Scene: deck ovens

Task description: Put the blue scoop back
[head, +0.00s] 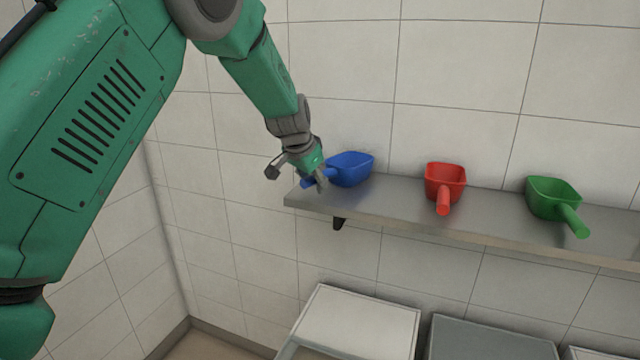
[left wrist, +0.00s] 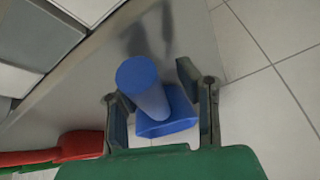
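The blue scoop (head: 352,168) is at the left end of the metal shelf (head: 400,205) and appears to rest on it. Its handle points left toward my left gripper (head: 297,178). In the left wrist view the blue scoop (left wrist: 168,118) lies between the two fingers of my left gripper (left wrist: 158,95), with the handle end facing the camera. The fingers are spread, one on each side of the handle, with a visible gap on the right side. Whether the left finger touches the handle I cannot tell. My right gripper is not in view.
A red scoop (head: 445,182) and a green scoop (head: 553,198) sit further right on the shelf, handles toward the front. A tiled wall (head: 470,60) is close behind. Below are a white-lidded bin (head: 360,325) and a grey-lidded one (head: 490,340).

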